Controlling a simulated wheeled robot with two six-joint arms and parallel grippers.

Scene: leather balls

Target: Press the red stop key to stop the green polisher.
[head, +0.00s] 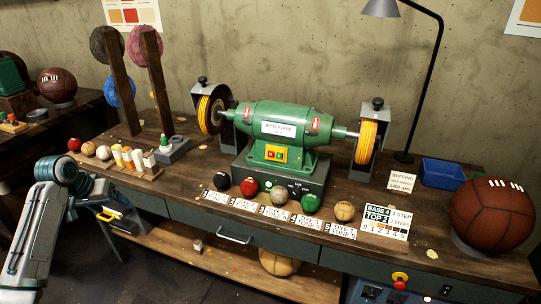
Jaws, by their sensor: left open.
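The green polisher (277,122) stands on a dark base (265,180) in the middle of the bench. Its yellow switch panel (276,153) faces me and carries small keys; the red one seems to be on it, but is too small to make out surely. A yellow buffing wheel (204,113) sits at its left end and another (367,142) at its right end. I cannot tell whether the wheels turn. My left gripper (122,219) is open and empty at the bench's front left edge, well apart from the polisher. My right gripper is not in view.
Several balls and number cards (278,214) line the bench in front of the polisher. A rack of small bottles (133,160) stands near my left gripper. A red mushroom button (399,278) is on the bench front. A large brown ball (492,213) sits at right.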

